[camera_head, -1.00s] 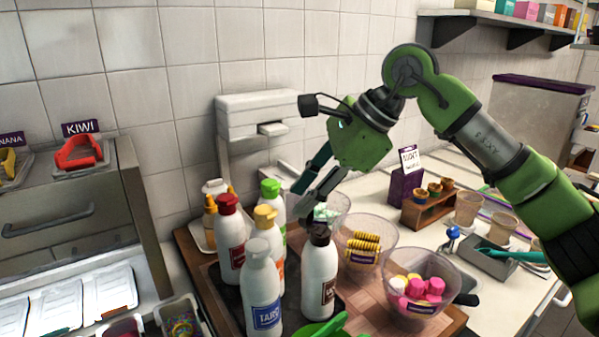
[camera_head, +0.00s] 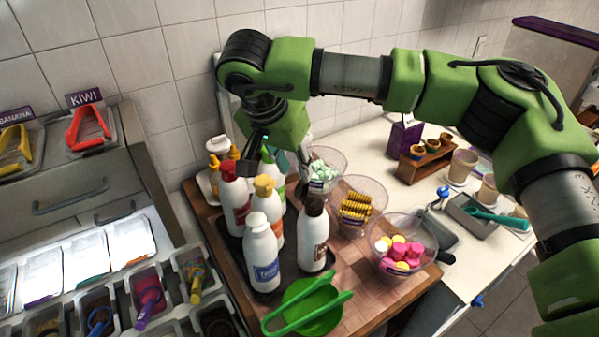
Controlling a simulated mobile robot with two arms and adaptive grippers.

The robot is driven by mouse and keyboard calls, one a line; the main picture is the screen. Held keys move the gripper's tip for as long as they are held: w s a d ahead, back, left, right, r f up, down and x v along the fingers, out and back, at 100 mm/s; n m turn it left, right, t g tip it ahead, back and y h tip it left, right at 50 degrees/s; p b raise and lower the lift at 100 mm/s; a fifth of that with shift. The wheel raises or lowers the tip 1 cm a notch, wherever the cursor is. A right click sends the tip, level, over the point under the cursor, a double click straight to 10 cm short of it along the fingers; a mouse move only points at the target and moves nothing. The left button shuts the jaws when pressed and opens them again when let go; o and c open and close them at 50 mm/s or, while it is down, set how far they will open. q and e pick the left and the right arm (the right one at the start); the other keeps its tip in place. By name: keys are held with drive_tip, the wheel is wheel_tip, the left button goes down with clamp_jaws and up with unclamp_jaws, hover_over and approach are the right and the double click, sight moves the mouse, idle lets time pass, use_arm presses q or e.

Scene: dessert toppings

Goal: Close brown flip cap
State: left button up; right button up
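The white bottle with the brown flip cap (camera_head: 313,205) and a brown label stands upright at the front right of the bottle group. The cap is dark and small, and I cannot tell whether its lid is fully down. My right gripper (camera_head: 262,160) is behind and left of this bottle, low over the red-capped (camera_head: 234,200) and green-capped bottles at the back. My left gripper is not in view.
A yellow-capped bottle (camera_head: 266,186) and a white-capped bottle (camera_head: 262,255) stand close by on the dark tray. Clear topping bowls (camera_head: 404,243) are to the right. A green bowl with green tongs (camera_head: 305,305) lies in front. The tiled wall is close behind.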

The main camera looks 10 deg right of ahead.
sight(300, 180)
drive_tip(key=p+x, duration=0.2)
drive_tip(key=x, duration=0.3)
drive_tip(key=shift+f, duration=0.15)
drive_tip(key=shift+w+d+f, duration=0.15)
drive_tip(key=shift+w+f, duration=0.05)
drive_tip(key=shift+f, duration=0.25)
drive_tip(key=shift+c, duration=0.3)
clamp_jaws()
